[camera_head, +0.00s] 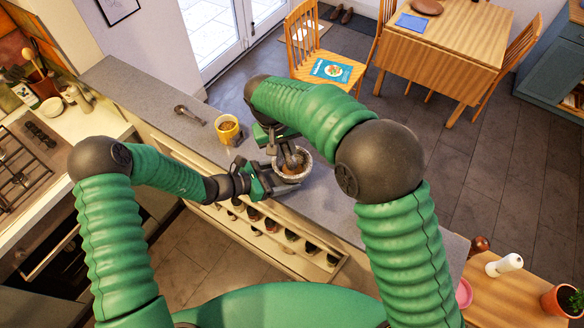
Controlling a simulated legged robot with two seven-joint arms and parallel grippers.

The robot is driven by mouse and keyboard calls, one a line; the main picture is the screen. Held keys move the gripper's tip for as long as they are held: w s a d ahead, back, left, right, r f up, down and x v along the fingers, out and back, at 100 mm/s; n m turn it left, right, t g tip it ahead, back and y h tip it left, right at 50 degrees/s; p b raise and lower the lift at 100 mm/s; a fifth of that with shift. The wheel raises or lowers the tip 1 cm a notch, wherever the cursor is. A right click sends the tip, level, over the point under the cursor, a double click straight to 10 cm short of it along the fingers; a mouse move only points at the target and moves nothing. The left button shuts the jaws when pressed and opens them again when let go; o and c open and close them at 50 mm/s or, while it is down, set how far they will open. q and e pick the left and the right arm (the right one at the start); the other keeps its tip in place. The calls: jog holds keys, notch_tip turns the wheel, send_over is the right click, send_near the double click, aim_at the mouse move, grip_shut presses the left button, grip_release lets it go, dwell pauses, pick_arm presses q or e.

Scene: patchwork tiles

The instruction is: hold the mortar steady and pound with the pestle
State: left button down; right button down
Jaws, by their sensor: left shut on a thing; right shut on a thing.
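The mortar (289,177) is a pale bowl with brownish contents, upright on the grey counter near its front edge. My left gripper (268,180) is shut on the mortar's left side. My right gripper (282,148) is above the mortar and shut on the pestle (292,158), whose lower part reaches down into the bowl. The fingers of both grippers are partly hidden by my own arm links, and the pestle's upper part is hidden. I cannot tell whether the pestle's tip touches the bottom.
A dark spoon-like utensil (189,114) lies farther left on the grey counter (150,99). An open shelf with several jars (271,225) is below the counter's front edge. The counter right of the mortar looks clear.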

jog(key=shift+r, duration=0.2)
pick_arm(q)
jog(key=shift+r, duration=0.1)
pick_arm(e)
jog(key=shift+a+x, duration=0.2)
jog(key=shift+x, duration=1.05)
jog(key=shift+v, duration=1.1)
jog(key=shift+d+r, duration=0.15)
jog(key=shift+r, duration=0.1)
jog(key=v, duration=0.4)
jog(key=w+d+v, duration=0.1)
jog(key=v, duration=0.2)
jog(key=shift+d+r, duration=0.15)
jog(key=shift+r, duration=0.15)
pick_arm(q)
jog(key=shift+c, duration=0.2)
grip_release()
